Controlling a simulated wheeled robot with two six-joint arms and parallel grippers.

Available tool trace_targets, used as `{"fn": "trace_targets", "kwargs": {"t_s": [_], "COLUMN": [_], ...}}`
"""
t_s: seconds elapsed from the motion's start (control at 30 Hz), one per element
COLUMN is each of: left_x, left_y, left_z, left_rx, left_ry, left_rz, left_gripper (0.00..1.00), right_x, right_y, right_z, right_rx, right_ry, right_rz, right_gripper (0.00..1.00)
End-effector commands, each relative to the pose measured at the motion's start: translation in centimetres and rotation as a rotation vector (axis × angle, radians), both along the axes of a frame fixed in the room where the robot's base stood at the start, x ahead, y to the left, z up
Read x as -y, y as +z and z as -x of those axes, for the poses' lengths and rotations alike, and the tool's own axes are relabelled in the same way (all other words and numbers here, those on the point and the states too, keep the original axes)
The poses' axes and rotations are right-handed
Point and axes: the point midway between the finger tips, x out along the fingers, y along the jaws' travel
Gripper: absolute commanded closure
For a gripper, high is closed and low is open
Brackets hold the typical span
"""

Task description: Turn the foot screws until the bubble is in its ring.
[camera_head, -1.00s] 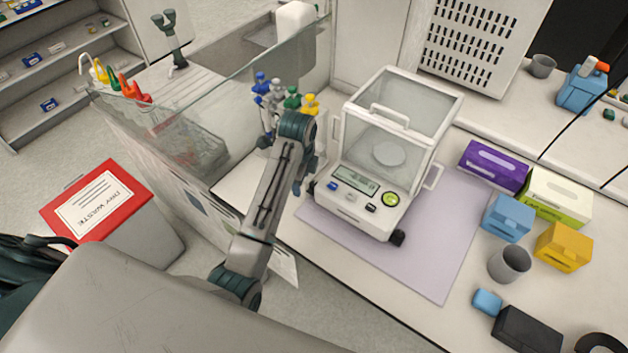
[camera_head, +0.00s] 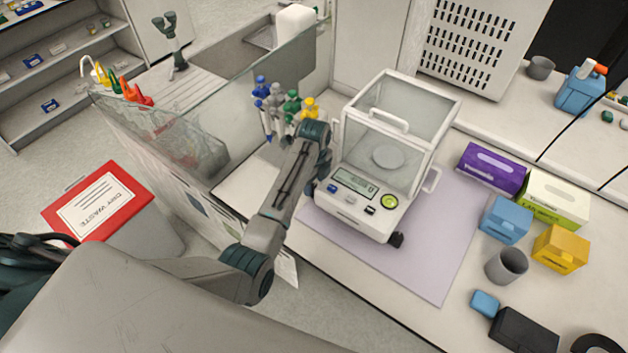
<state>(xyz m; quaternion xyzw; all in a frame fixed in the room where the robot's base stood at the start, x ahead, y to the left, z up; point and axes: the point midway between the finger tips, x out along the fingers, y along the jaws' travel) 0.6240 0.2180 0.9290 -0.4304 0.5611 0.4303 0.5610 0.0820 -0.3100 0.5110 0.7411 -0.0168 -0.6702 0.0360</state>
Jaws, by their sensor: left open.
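The white balance (camera_head: 361,214) with a glass draft shield stands on a lilac mat (camera_head: 445,265). The bubble level is a round green window (camera_head: 390,201) at the front right of its panel; the bubble is too small to place against its ring. A black foot screw (camera_head: 396,240) shows at the front right corner. The front left foot screw is hidden by my left arm. My left gripper (camera_head: 318,178) points down beside the balance's left side, open and with nothing seen in it; its fingertips are mostly hidden. My right gripper is out of view.
Right of the mat are a purple box (camera_head: 493,168), a blue box (camera_head: 507,219), a yellow box (camera_head: 561,249) and a grey cup (camera_head: 507,265). A rack of coloured pipettes (camera_head: 279,99) stands behind my left wrist. A glass screen (camera_head: 215,120) rises left of it.

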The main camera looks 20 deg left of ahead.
Motion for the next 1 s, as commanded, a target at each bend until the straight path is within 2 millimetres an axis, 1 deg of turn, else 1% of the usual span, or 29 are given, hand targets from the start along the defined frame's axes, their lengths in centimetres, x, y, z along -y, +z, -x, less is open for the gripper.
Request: {"fn": "trace_targets", "kwargs": {"t_s": [0.13, 0.37, 0.4, 0.47, 0.6, 0.63, 0.77, 1.0], "left_x": [-0.01, -0.02, -0.01, -0.01, -0.01, -0.01, -0.01, -0.01], "left_y": [-0.8, -0.95, -0.94, -0.93, -0.92, -0.92, -0.91, -0.89], "left_z": [0.05, 0.04, 0.04, 0.04, 0.04, 0.04, 0.04, 0.03], "left_rx": [-0.001, 0.0, 0.0, 0.0, 0.0, 0.0, 0.0, 0.0], "left_ry": [0.0, 0.0, 0.0, 0.0, 0.0, 0.0, 0.021, 0.131], "left_rz": [0.0, 0.0, 0.0, 0.0, 0.0, 0.0, 0.0, 0.0], "left_gripper": [0.5, 0.5, 0.52, 0.64, 0.91, 0.95, 0.95, 0.95], "right_x": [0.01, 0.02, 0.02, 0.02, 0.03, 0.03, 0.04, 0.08], "right_y": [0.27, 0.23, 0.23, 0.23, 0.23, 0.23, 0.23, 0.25], "right_z": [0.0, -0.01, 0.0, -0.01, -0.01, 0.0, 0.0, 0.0], "right_rx": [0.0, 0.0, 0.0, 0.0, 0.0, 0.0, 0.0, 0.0], "right_ry": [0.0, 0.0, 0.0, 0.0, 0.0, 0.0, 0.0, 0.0], "right_rz": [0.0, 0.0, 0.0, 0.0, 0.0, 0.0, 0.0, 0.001], "right_gripper": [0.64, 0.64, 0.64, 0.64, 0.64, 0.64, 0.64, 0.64]}}
